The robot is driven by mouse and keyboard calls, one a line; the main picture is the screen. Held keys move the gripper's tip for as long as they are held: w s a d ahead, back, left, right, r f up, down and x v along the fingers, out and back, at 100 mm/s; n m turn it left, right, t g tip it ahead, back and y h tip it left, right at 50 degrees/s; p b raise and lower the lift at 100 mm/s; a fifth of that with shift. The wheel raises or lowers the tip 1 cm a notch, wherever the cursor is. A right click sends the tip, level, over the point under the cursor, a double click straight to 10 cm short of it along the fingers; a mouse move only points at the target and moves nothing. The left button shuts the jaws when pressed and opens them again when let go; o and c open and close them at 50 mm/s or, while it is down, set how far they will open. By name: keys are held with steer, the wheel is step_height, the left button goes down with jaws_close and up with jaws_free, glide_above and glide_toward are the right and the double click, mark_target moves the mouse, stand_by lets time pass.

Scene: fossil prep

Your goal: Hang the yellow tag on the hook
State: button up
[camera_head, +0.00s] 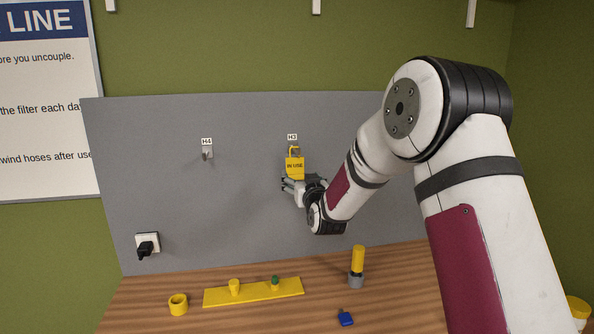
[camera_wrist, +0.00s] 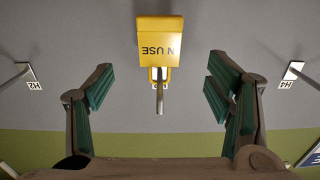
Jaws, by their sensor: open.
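The yellow tag (camera_head: 294,169), marked "IN USE", hangs upright on the grey panel at the hook (camera_head: 296,151) below label H3. In the wrist view the scene is upside down; there the tag (camera_wrist: 158,32) has its loop around the metal hook (camera_wrist: 159,98). My gripper (camera_head: 291,186) is just below the tag in the head view. In the wrist view my gripper (camera_wrist: 160,74) has its green-padded fingers wide apart on both sides of the hook, with clear gaps to the tag. Nothing is between the pads' grip.
Another hook (camera_head: 207,154) under label H4 is empty. On the wooden bench (camera_head: 230,316) are a yellow ring (camera_head: 178,304), a yellow strip (camera_head: 254,292) with small parts, a yellow-and-grey cylinder (camera_head: 357,268) and a blue piece (camera_head: 345,318). A black plug (camera_head: 147,246) sits in a wall socket.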

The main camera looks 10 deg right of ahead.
mark_target(295, 167)
steer(key=w, duration=1)
steer(key=shift+w, duration=0.25)
jaws_close()
